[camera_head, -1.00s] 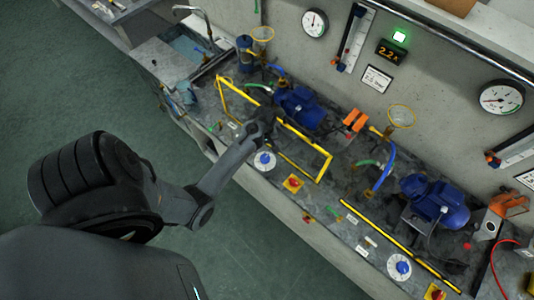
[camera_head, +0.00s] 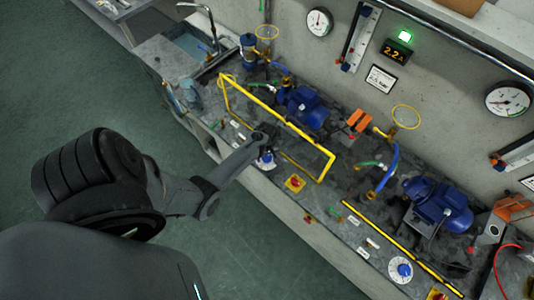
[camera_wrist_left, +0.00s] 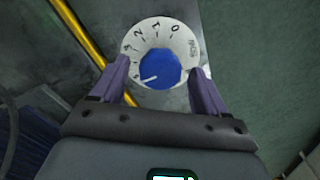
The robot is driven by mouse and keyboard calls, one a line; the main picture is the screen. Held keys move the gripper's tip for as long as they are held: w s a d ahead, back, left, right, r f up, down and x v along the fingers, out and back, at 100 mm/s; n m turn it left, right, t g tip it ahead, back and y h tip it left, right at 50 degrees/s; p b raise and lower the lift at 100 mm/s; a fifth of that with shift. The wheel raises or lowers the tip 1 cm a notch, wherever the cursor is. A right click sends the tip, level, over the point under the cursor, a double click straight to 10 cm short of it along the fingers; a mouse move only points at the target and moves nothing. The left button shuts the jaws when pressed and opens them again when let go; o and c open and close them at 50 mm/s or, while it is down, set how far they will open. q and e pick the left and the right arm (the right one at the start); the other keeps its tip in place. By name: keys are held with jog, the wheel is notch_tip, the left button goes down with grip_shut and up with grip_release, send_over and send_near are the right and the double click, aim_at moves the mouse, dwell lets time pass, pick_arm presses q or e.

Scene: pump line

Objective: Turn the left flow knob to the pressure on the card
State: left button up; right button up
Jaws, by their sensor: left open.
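The left flow knob (camera_wrist_left: 160,68) is blue on a white numbered dial (camera_wrist_left: 178,38). Its white mark points to the lower left in the left wrist view. In the head view the dial (camera_head: 264,163) shows partly behind my left gripper (camera_head: 267,141). In the left wrist view my left gripper (camera_wrist_left: 158,74) is open, with a purple finger on either side of the knob; I cannot tell whether they touch it. The card (camera_head: 381,79) hangs on the wall, too small to read. The left round gauge (camera_head: 319,21) is above the bench. My right gripper is not in view.
A yellow rail (camera_head: 285,119) stands close behind my left gripper, with a blue pump (camera_head: 304,106) beyond it. A red-and-yellow switch (camera_head: 295,183) sits right of the dial. A second blue knob (camera_head: 404,270) is farther right.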

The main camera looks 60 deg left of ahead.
pick_arm(q)
jog(key=c, duration=1.1)
jog(key=shift+o, duration=0.3)
jog(key=m+p, duration=0.2)
jog(key=m, duration=0.1)
jog(key=shift+r, duration=0.15)
jog(key=m+p, duration=0.1)
jog(key=m, duration=0.2)
jog(key=shift+m+p, duration=0.4)
jog(key=shift+m, duration=0.6)
